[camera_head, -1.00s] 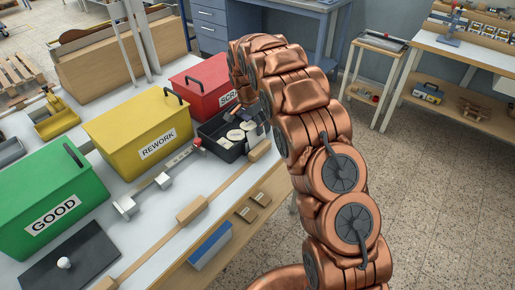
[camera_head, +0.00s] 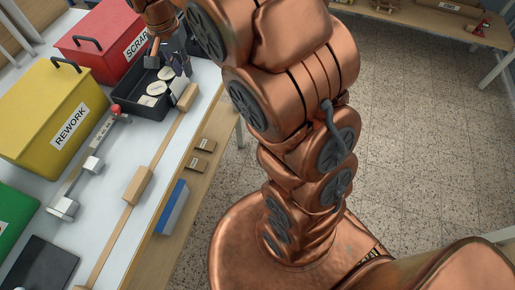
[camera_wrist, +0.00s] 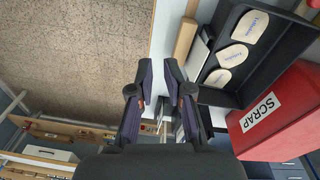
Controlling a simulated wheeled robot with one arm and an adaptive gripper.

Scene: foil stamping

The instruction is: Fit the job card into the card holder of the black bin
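The black bin (camera_head: 130,106) stands on the white bench top at the upper left in the head view, with pale rounded pieces (camera_head: 158,88) inside. It shows at the upper right in the wrist view (camera_wrist: 222,98). A pale flat plate (camera_wrist: 192,62) stands along the bin's side; I cannot tell whether it is the job card or the card holder. My gripper (camera_wrist: 159,67) is open with a gap between its fingers and nothing seen in it. It is just left of the plate in the wrist view, and at the bin's right edge in the head view (camera_head: 182,68).
The red SCRAP bin (camera_head: 100,40) and yellow REWORK bin (camera_head: 50,115) stand beside the black bin. Wooden blocks (camera_head: 137,185) sit on a strip along the bench. A blue-and-white block (camera_head: 172,208) lies on the lower wooden ledge. Open floor lies to the right.

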